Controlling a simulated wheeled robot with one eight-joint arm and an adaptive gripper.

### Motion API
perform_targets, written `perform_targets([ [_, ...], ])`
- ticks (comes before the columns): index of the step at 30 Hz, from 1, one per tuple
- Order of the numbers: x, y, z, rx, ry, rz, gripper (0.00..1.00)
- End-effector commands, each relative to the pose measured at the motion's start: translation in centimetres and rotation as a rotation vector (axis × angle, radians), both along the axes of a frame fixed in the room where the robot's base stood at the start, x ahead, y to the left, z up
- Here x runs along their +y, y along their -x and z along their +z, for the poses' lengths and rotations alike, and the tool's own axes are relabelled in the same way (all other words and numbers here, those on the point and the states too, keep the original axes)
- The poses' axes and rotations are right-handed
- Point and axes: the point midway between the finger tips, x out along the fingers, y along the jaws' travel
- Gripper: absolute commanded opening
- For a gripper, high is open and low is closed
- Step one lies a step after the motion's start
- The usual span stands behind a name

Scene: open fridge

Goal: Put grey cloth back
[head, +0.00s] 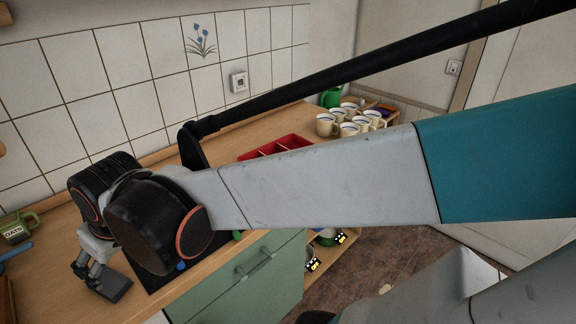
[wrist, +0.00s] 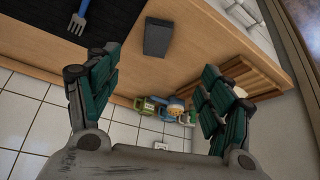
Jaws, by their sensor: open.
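A dark grey flat rectangular piece (wrist: 157,38), which looks like the grey cloth, lies on the wooden counter beside a black panel in the wrist view. A dark grey piece (head: 109,286) at the lower left of the head view seems to be the same thing, partly behind my gripper. My gripper (wrist: 157,82) is open, its two green-padded fingers wide apart with nothing between them. The grey piece lies beyond the fingertips, apart from them in the wrist view. In the head view my gripper (head: 88,265) hangs low over the counter, mostly hidden by my wrist.
The black panel (wrist: 50,30) carries a blue fork (wrist: 78,22). Mugs and small items (wrist: 165,108) stand by the tiled wall, near a wooden rack (wrist: 255,75). A green mug (head: 18,228) is at far left. A red tray (head: 275,147) and several cream mugs (head: 350,122) stand farther back.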

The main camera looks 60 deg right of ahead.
Motion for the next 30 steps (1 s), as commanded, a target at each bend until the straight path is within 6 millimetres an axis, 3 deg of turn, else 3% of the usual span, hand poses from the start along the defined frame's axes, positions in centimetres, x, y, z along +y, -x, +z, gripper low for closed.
perform_targets([
  [1, 0.0, 1.5, 0.3, -0.013, 0.000, -0.005, 0.74],
  [6, 0.0, 5.0, 1.0, -0.059, -0.003, -0.020, 0.74],
  [12, 0.0, 7.4, 1.0, -0.093, -0.005, -0.029, 0.74],
  [30, 0.0, 7.9, 1.0, -0.102, -0.006, -0.033, 0.74],
])
